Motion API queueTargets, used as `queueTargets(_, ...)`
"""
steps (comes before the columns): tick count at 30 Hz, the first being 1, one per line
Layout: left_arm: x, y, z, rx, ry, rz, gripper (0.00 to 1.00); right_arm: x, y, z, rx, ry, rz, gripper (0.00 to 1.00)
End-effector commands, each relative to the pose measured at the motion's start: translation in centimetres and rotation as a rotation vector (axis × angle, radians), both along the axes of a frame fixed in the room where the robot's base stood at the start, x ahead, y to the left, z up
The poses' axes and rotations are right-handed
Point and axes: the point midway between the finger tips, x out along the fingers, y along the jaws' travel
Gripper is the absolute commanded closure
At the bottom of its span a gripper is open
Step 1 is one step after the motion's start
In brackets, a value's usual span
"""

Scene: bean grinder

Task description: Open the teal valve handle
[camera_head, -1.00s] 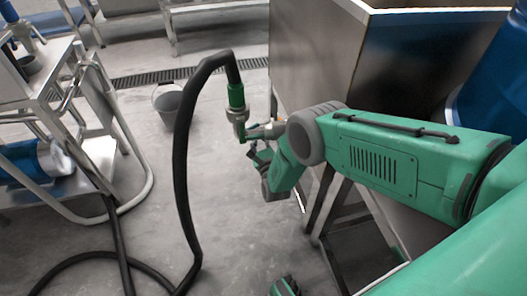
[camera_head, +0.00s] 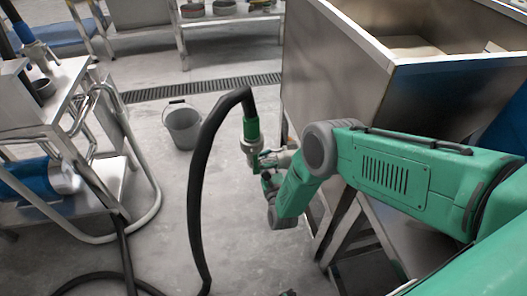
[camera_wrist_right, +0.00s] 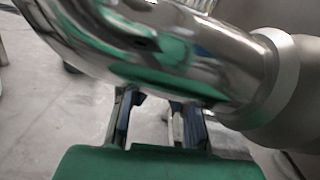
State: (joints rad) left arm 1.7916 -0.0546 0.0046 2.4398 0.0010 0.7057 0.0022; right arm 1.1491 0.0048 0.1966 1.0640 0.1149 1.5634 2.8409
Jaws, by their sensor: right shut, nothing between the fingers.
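A black hose ends in a green coupling (camera_head: 251,129) on a metal fitting (camera_head: 252,146) at the side of the steel tank. A small teal piece, apparently the valve handle (camera_head: 268,152), shows beside the fitting; its exact position is hard to tell. My right gripper (camera_head: 267,180) is just below the fitting, shut and empty. In the right wrist view a shiny curved pipe (camera_wrist_right: 235,70) crosses just beyond the gripper's fingers (camera_wrist_right: 158,118), with green streaks on it that look like reflections. The handle is not clear there. My left gripper is not in view.
The steel tank (camera_head: 345,75) stands right of the hose. The black hose (camera_head: 195,190) arches down to the floor. A grey bucket (camera_head: 183,125) stands behind it. A metal cart (camera_head: 75,145) is at the left. Open concrete floor lies between the cart and the hose.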

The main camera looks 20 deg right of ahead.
Motion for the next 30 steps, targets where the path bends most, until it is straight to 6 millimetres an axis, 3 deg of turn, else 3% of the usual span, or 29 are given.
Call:
queueTargets(6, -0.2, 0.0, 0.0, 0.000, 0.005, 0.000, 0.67, 0.2, 0.2, 0.4, 0.137, -0.034, -0.002, 1.00)
queueTargets(19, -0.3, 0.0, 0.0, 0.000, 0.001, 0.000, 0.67, -0.2, 0.3, 0.3, 0.143, -0.034, -0.002, 1.00)
queueTargets(30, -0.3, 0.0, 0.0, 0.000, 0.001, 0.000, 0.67, -5.6, 1.5, 0.0, 0.144, -0.033, -0.002, 1.00)
